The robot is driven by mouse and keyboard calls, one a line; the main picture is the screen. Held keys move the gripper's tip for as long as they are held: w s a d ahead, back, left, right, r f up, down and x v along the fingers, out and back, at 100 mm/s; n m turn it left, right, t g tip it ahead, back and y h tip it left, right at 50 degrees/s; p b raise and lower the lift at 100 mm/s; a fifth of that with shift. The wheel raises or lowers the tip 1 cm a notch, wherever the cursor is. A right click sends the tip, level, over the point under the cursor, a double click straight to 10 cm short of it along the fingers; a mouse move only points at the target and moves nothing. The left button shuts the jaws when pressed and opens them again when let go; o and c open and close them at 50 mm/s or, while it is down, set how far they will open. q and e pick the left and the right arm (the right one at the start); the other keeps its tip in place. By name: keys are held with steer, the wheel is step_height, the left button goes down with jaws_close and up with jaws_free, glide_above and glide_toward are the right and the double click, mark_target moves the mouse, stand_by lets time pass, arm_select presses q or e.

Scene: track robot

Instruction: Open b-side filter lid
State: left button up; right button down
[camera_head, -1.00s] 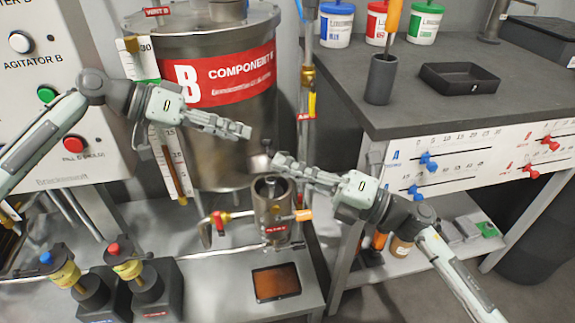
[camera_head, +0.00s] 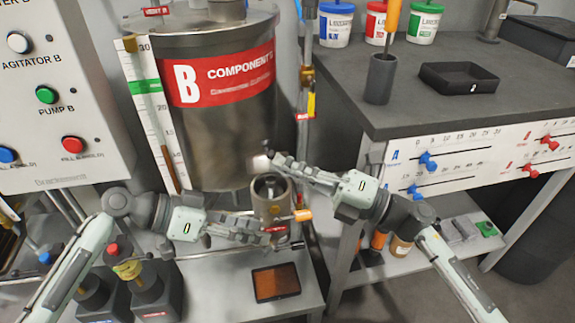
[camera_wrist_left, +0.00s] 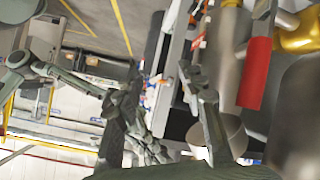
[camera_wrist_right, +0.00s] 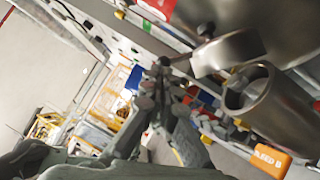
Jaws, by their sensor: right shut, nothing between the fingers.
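The B-side filter (camera_head: 271,208) is a small metal cylinder with an open top, below the large B vessel. In the right wrist view its open mouth (camera_wrist_right: 250,92) shows, with a round metal lid (camera_wrist_right: 232,50) raised beside it, tilted away from the mouth. In the head view the lid (camera_head: 259,163) is small and mostly edge-on. My right gripper (camera_head: 277,161) is shut and empty, its tips close to the lid; contact is unclear. My left gripper (camera_head: 280,231) is low at the filter's front left, its tips overlapping the filter body. Its finger gap is unclear.
The B vessel (camera_head: 222,135) stands behind the filter. An orange handle (camera_head: 302,215) sticks out right of the filter. A dark tray with brown contents (camera_head: 276,282) lies in front. The grey bench (camera_head: 420,105) is at the right, the control panel (camera_head: 75,130) at the left.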

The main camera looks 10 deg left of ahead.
arm_select(q)
steer(key=s+d+f+n+y, duration=0.1)
steer(key=s+f+n, duration=0.1)
steer(key=f, duration=0.3)
steer(key=s+d+f+n+y, duration=0.1)
steer(key=s+d+f+n, duration=0.1)
steer(key=f, duration=0.3)
steer(key=s+a+f+n+y, duration=0.1)
steer(key=s+a+f+y, duration=0.4)
steer(key=a+f, duration=0.3)
steer(key=s+a+f+n+y, duration=0.2)
steer(key=s+a+f+y, duration=0.3)
steer(key=a+f, duration=0.3)
steer(key=shift+a+f+y, duration=0.3)
steer(key=shift+a+f, duration=0.1)
steer(key=shift+a, duration=0.85)
arm_select(e)
steer(key=v, duration=1.2)
arm_select(q)
steer(key=shift+s+d, duration=0.1)
arm_select(e)
steer(key=shift+d, duration=0.1)
